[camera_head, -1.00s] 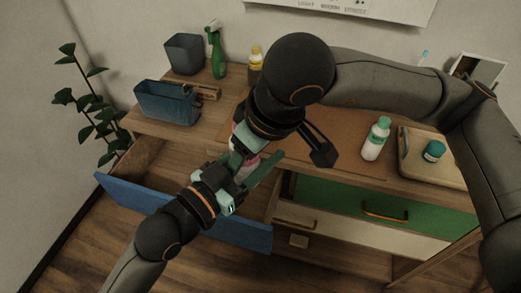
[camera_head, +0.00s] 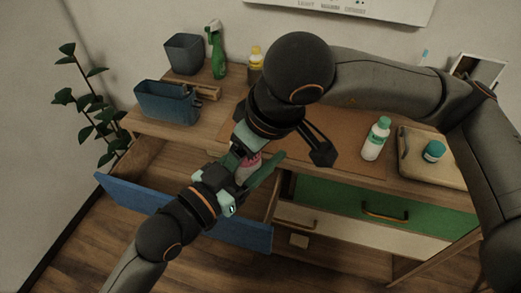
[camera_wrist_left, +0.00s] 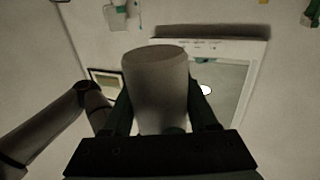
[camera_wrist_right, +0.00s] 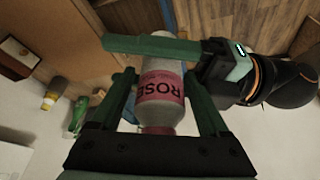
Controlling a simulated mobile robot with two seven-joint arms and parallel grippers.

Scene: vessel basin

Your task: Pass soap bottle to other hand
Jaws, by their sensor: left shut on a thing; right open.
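The soap bottle (camera_head: 248,166) is pale with a pink label and shows only in part in the head view, between my two grippers. In the right wrist view the bottle (camera_wrist_right: 162,88) shows its label reading "ROSE". My left gripper (camera_head: 255,163) is shut on it, and one green finger lies across the bottle in the right wrist view. My right gripper (camera_wrist_right: 162,75) is open, with its fingers on either side of the bottle. In the left wrist view the bottle's plain grey end (camera_wrist_left: 157,85) stands between my left fingers.
The open blue drawer (camera_head: 150,204) lies below my grippers. A white and green bottle (camera_head: 376,138) and a tray with a teal-lidded jar (camera_head: 434,151) stand on the right of the top. A blue basket (camera_head: 167,103) and a green spray bottle (camera_head: 216,50) stand left.

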